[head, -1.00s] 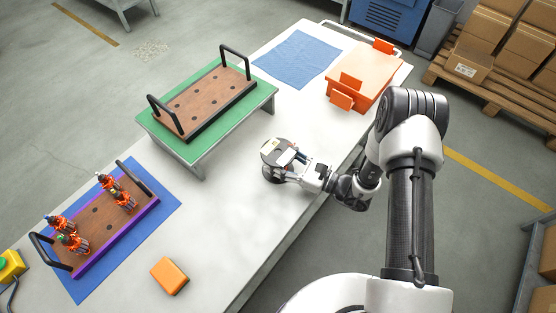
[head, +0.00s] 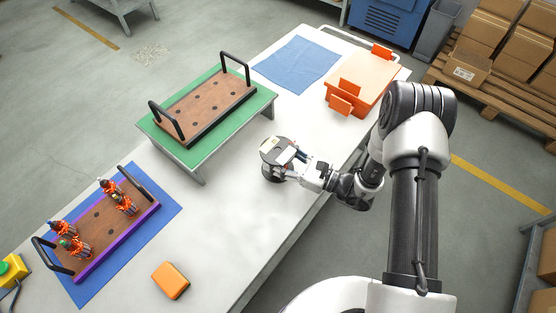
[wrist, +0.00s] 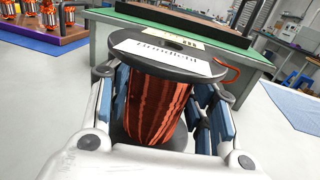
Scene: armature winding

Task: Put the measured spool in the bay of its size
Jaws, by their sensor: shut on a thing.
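The spool (head: 275,151) is wound with copper wire and has dark round flanges. It shows large in the wrist view (wrist: 157,100), upright, with a white label on its top flange; I cannot read the label surely. My gripper (head: 291,158) is shut on the spool, with a finger on each side of its copper winding (wrist: 152,103). The spool is at the middle of the white table, right of the green stand. I cannot tell whether its base touches the table. No bay for spools can be made out clearly.
A green stand (head: 199,155) carries a brown board (head: 225,92) with holes and black handles. A purple-edged tray (head: 150,212) with several wound armatures lies on a blue mat (head: 166,190). An orange block (head: 171,281), an orange bin (head: 365,80) and a blue cloth (head: 297,63) are also on the table.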

